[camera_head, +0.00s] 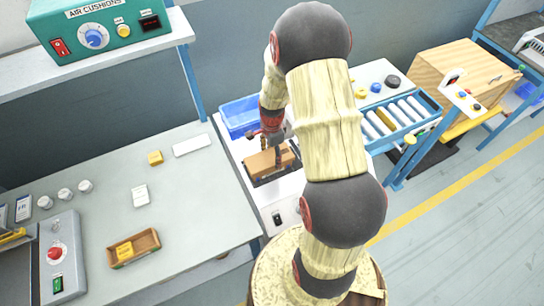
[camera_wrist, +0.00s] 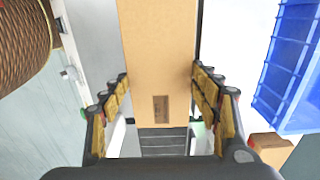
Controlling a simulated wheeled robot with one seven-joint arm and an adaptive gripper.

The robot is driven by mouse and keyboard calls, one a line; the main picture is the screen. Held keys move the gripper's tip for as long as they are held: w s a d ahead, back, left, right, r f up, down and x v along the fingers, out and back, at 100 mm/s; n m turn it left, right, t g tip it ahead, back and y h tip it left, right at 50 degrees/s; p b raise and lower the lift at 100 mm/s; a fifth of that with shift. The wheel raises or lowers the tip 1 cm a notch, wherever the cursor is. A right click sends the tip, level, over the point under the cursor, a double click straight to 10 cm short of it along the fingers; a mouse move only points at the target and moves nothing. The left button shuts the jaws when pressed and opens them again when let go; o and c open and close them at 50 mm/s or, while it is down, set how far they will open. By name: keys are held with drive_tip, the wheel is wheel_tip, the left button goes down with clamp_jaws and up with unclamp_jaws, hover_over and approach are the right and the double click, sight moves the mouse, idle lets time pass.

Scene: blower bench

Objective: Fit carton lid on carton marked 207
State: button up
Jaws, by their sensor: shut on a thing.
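A brown cardboard box-like piece (camera_head: 262,163) is at the white machine, over a dark recessed strip. My gripper (camera_head: 278,160) comes down onto it from above. In the wrist view the same piece (camera_wrist: 158,50) runs between the two fingers of my gripper (camera_wrist: 160,75), which are shut on it. It bears a small dark printed label; no number is readable, and I cannot tell whether it is the lid or the carton. Part of another brown cardboard piece (camera_wrist: 270,148) shows at the lower right of the wrist view. My arm hides part of the machine.
A blue bin (camera_head: 238,115) stands behind the machine. At right are a roller conveyor (camera_head: 400,112) and a wooden box (camera_head: 465,72). The grey bench (camera_head: 185,190) at left bears a small wooden tray (camera_head: 148,240), yellow and white blocks, and a control box (camera_head: 62,255).

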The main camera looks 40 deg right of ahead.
drive_tip(key=shift+f, duration=0.6)
drive_tip(key=shift+f, duration=0.1)
drive_tip(key=shift+f+b, duration=0.3)
drive_tip(key=shift+f, duration=0.05)
drive_tip(key=shift+f, duration=0.15)
drive_tip(key=o, duration=1.1)
